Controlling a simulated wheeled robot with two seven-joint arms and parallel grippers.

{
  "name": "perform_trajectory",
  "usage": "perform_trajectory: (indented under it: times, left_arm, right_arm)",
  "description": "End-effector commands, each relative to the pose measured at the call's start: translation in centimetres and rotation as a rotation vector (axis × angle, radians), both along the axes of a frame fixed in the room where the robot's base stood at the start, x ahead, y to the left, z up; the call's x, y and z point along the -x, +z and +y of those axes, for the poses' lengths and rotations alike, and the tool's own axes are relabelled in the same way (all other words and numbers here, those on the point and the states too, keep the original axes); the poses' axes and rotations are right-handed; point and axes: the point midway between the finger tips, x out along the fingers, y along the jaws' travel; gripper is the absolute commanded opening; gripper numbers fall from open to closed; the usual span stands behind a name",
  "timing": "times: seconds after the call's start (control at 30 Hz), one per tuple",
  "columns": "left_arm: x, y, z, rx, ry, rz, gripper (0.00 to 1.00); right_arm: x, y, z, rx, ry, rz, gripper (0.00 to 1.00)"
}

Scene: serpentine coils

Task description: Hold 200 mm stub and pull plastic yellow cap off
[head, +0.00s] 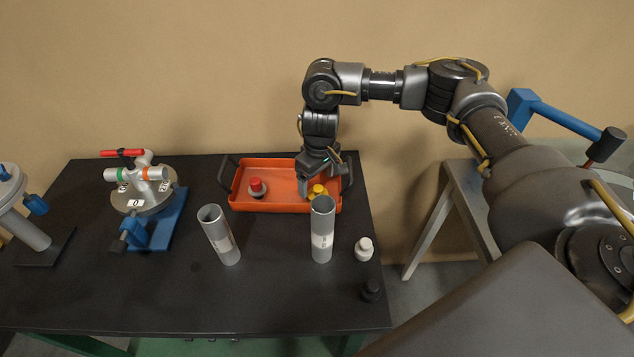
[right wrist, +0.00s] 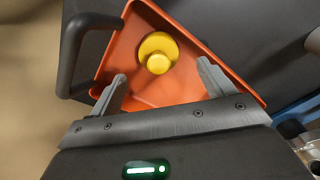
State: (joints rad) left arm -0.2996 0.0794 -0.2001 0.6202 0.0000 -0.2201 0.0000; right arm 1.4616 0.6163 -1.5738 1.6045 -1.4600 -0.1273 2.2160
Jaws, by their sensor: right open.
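The yellow cap (head: 318,190), a disc with a round knob, lies in the orange tray (head: 285,206), apart from both stubs. It also shows in the right wrist view (right wrist: 157,50). Two grey tube stubs with white labels stand on the black table: one left (head: 219,238), one right (head: 322,236) in front of the tray. I cannot read which is 200 mm. My right gripper (head: 317,172) points down over the tray's right end. In the right wrist view its open fingers (right wrist: 162,74) are empty, with the yellow cap just beyond them. My left gripper is out of view.
A red-knobbed cap (head: 257,187) lies in the tray's left part. A white fitting (head: 364,249) and a small black piece (head: 371,290) stand right of the stubs. A valve assembly (head: 143,190) on a blue base stands left. The table's front middle is clear.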

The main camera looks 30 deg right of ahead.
Motion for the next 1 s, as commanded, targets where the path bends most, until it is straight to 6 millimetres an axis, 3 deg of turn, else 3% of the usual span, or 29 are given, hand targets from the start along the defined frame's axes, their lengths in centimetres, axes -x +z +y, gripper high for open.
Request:
perform_trajectory:
  times: [0.2, 0.4, 0.6, 0.87, 1.0]
  left_arm:
    - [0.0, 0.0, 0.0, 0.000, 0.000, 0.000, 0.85]
    - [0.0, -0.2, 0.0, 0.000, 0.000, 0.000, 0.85]
    - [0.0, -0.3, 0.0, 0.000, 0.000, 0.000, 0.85]
    - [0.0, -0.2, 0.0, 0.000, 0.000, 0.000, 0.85]
    - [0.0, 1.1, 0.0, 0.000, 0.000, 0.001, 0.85]
  right_arm:
    - [0.1, 4.6, -0.1, 0.001, 0.001, -0.006, 0.81]
    - [0.4, 7.6, -0.2, 0.000, 0.000, -0.002, 0.81]
    - [0.5, 8.8, -0.2, 0.001, 0.000, 0.000, 0.81]
    - [0.5, 8.9, -0.2, 0.000, 0.000, 0.000, 0.81]
    - [0.5, 10.2, -0.2, 0.000, 0.000, -0.001, 0.81]
